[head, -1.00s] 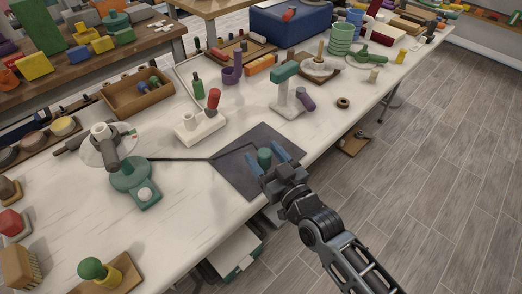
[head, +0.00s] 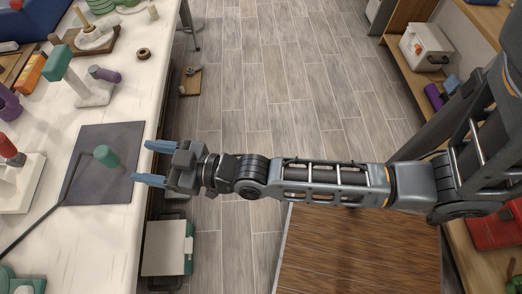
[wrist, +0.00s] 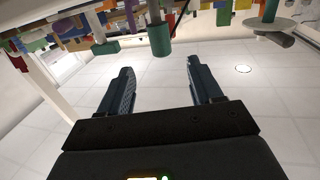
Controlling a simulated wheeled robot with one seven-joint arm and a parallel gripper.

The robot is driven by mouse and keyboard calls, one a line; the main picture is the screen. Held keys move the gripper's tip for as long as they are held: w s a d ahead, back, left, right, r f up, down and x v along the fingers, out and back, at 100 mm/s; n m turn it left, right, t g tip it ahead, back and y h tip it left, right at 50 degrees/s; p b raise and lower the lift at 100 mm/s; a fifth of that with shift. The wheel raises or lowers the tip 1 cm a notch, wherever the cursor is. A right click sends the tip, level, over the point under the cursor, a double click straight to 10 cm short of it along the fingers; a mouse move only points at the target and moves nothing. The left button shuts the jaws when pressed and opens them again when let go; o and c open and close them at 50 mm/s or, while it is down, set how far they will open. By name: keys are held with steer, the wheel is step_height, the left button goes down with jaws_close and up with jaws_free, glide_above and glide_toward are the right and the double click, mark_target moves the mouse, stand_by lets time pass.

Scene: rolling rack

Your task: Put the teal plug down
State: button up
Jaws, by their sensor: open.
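The teal plug (head: 107,157) stands on the dark grey mat (head: 96,187) near the table's front edge. It also shows in the wrist view (wrist: 160,39), beyond the fingertips and roughly in line with the gap between them. My gripper (head: 149,163) is open and empty, with its two blue fingers pointing left toward the plug. The fingertips are to the right of the plug, clear of it, at the table's edge. The wrist view also shows the gripper (wrist: 163,75) with its fingers well apart and nothing between them.
A thin dark rod (head: 47,218) reaches the mat's left side. A teal-topped white stand (head: 90,91) with a purple cylinder (head: 105,74) is behind the mat. A small brown ring (head: 144,54) lies farther back. Floor (head: 270,90) lies open right of the table.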

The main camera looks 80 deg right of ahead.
steer(key=s+r+g, duration=0.1)
steer(key=s+r, duration=0.2)
steer(key=s, duration=0.6)
steer(key=s+r+g+h, duration=0.1)
steer(key=s+r, duration=0.2)
steer(key=s, duration=0.6)
steer(key=s+d+r+m+g, duration=0.1)
steer(key=s+r, duration=0.3)
steer(key=s, duration=0.5)
steer(key=shift+s+h, duration=0.2)
steer(key=shift+h, duration=0.1)
steer(key=shift+w, duration=0.1)
